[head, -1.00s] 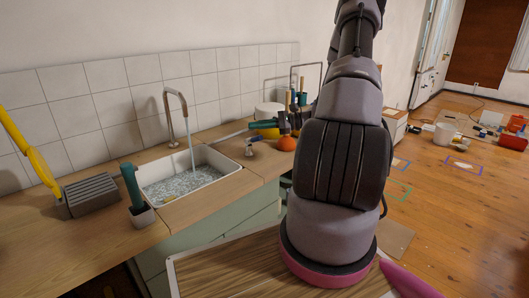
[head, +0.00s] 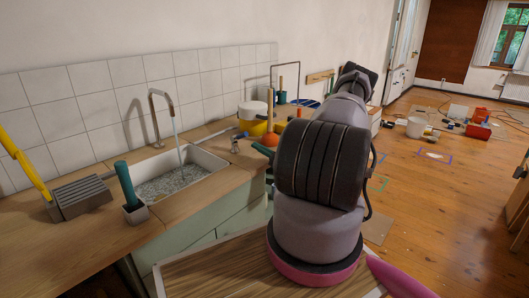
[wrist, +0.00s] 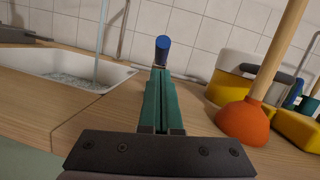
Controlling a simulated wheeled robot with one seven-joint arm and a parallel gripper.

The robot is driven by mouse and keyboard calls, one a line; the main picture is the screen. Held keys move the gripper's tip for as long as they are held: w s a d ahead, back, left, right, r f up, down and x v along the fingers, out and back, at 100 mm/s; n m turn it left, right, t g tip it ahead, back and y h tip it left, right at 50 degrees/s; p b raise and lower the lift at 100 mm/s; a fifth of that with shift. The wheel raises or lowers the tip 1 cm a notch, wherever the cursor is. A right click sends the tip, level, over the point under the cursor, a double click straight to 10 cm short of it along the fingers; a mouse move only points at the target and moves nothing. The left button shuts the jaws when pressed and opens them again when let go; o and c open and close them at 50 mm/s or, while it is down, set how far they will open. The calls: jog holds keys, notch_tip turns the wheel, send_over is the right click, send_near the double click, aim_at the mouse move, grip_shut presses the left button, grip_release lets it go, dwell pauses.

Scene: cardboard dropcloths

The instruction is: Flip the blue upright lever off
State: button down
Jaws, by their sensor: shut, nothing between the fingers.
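The blue upright lever (wrist: 163,45) stands just beyond my fingertips in the wrist view; its blue top is upright and its lower part is partly hidden by the fingers. In the head view the lever (head: 234,146) is small, on the counter right of the sink. My gripper (wrist: 159,76) has green fingers closed together and empty, pointing at the lever's base; I cannot tell whether they touch it. In the head view my gripper (head: 257,147) shows as a bit of green beside my arm.
Water runs from the tap (head: 153,118) into the white sink (wrist: 88,78). An orange plunger (wrist: 243,122) stands close on the right, with a yellow and white bucket (wrist: 232,75) behind it. The tiled wall (head: 105,91) bounds the counter (head: 67,240). A green-handled brush (head: 127,188) stands left.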

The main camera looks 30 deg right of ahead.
aim_at(240, 136)
jog(key=shift+x, duration=2.05)
jog(key=shift+r, duration=0.15)
